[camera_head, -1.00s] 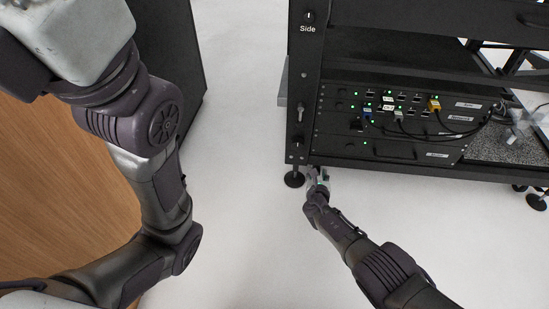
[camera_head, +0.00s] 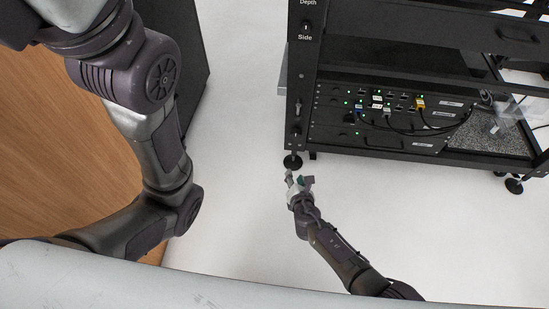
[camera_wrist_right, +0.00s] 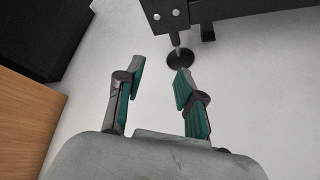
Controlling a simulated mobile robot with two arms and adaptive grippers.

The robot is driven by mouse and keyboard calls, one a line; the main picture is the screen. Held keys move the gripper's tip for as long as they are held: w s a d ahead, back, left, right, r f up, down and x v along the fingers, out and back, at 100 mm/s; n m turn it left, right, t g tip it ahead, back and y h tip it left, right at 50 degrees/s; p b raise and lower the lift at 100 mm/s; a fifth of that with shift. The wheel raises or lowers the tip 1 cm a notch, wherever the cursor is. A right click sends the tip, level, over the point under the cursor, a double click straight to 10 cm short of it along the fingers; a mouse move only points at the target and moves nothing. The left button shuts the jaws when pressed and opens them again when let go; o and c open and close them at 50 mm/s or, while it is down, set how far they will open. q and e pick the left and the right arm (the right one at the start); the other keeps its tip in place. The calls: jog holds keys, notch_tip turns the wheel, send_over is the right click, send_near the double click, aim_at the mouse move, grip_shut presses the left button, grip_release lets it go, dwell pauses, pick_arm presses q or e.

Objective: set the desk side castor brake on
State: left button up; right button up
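A round black foot or castor (camera_head: 292,161) on a short stem stands under the front left corner post of the black rack (camera_head: 297,100). It also shows in the right wrist view (camera_wrist_right: 180,60), just beyond the right fingertip. I cannot make out a brake lever on it. My right gripper (camera_head: 299,179) is low over the floor, in front of this foot and apart from the rack. In the right wrist view the gripper (camera_wrist_right: 159,70) is open, with bare floor between its green-padded fingers. My left arm comes in at the left; its gripper is out of view.
Another black castor (camera_head: 514,186) is under the rack's right end. A small dark part (camera_wrist_right: 207,32) hangs under the rack's lower edge beside the foot. A wooden panel (camera_head: 50,150) and black cabinet (camera_head: 192,70) are at the left. White floor between is clear.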

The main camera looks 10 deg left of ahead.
jog(key=s+a+r+m+y+p, duration=0.1)
jog(key=s+a+r+m+y, duration=0.2)
jog(key=r, duration=1)
jog(key=shift+a+m+t+y+p, duration=0.3)
jog(key=shift+a+m+y, duration=0.9)
jog(key=shift+a+m, duration=0.35)
jog(key=shift+a, duration=0.1)
